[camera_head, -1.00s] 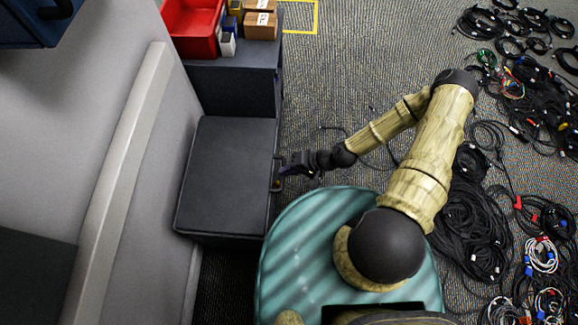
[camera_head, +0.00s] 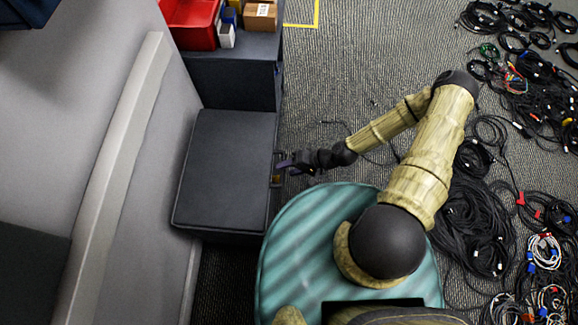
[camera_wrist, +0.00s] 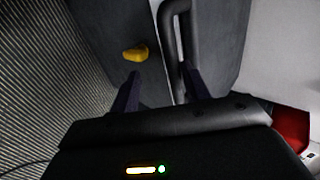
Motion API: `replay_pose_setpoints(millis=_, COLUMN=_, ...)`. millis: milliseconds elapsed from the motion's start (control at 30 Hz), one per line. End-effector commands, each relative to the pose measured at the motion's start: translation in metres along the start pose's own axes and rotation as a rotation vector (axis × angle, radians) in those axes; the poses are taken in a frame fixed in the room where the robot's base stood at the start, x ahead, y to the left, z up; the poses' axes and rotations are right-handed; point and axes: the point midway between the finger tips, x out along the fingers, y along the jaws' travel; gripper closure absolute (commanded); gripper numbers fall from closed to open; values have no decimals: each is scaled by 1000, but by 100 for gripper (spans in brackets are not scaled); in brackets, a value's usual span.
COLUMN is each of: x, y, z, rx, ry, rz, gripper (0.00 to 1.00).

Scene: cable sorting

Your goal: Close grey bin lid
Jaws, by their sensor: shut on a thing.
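The grey bin (camera_head: 218,236) stands to the left of my base in the head view. Its dark grey lid (camera_head: 225,165) lies flat over the top and looks down on the bin. My gripper (camera_head: 281,166) is at the middle of the bin's right side, at a small handle there. In the wrist view the dark bar handle (camera_wrist: 168,45) runs down between the fingers of my gripper (camera_wrist: 160,78), and the gripper is shut on it. A yellow latch-like piece (camera_wrist: 135,52) sits beside the handle. The handle's lower end is hidden behind the gripper body.
A second dark bin (camera_head: 232,82) stands behind, carrying a red tray (camera_head: 190,36) and small boxes (camera_head: 260,14). A grey wall or partition (camera_head: 125,150) runs along the left. Many coiled cables (camera_head: 475,225) cover the carpet at the right.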

Motion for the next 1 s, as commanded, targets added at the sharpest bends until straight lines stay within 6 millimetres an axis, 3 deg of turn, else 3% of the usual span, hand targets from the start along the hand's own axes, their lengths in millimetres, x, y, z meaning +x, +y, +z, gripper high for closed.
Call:
replay_pose_setpoints(millis=467, x=-11, y=3, z=-2, rx=5, ry=7, rz=9, gripper=64)
replay_pose_setpoints(millis=1000, x=-105, y=0, z=-1, rx=3, ry=5, rz=3, gripper=64)
